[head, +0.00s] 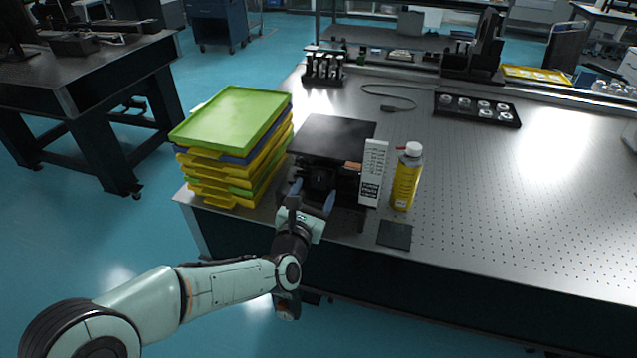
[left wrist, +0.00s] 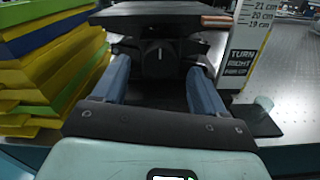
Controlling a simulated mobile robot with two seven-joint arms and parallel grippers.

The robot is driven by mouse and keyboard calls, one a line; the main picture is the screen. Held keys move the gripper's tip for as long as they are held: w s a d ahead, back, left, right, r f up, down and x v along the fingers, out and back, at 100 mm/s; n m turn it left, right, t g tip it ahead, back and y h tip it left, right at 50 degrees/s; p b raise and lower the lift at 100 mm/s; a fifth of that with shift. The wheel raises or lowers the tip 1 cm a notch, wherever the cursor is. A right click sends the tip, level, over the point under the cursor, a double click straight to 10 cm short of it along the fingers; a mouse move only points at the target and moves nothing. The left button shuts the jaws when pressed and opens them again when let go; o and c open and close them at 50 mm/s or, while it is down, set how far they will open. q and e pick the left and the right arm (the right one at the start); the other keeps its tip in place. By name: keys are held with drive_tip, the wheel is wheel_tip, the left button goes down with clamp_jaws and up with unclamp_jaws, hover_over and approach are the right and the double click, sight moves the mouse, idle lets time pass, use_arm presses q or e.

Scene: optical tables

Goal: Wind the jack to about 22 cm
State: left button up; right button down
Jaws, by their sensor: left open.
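The black lab jack (head: 332,136) stands near the table's front edge, its flat top plate raised above its base. Its dark knob (left wrist: 158,58) faces me in the left wrist view. A white height scale (head: 373,172) stands upright at the jack's right side; in the left wrist view its card (left wrist: 245,50) shows 21, 20 and 19 cm marks and "TURN RIGHT". An orange-brown strip (left wrist: 216,20) lies at the plate's right edge. My left gripper (head: 310,194) is open in front of the jack, its blue fingers (left wrist: 160,88) on either side of the knob. My right gripper is not visible.
A stack of green, yellow and blue trays (head: 235,140) stands close left of the jack. A yellow bottle (head: 407,177) stands right of the scale. A small black pad (head: 395,234) lies at the front edge. The table (head: 480,190) is clear further right.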

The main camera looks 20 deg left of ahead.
sight(319, 184)
use_arm(q)
drive_tip(key=shift+w+d, duration=0.1)
drive_tip(key=shift+w, duration=1.75)
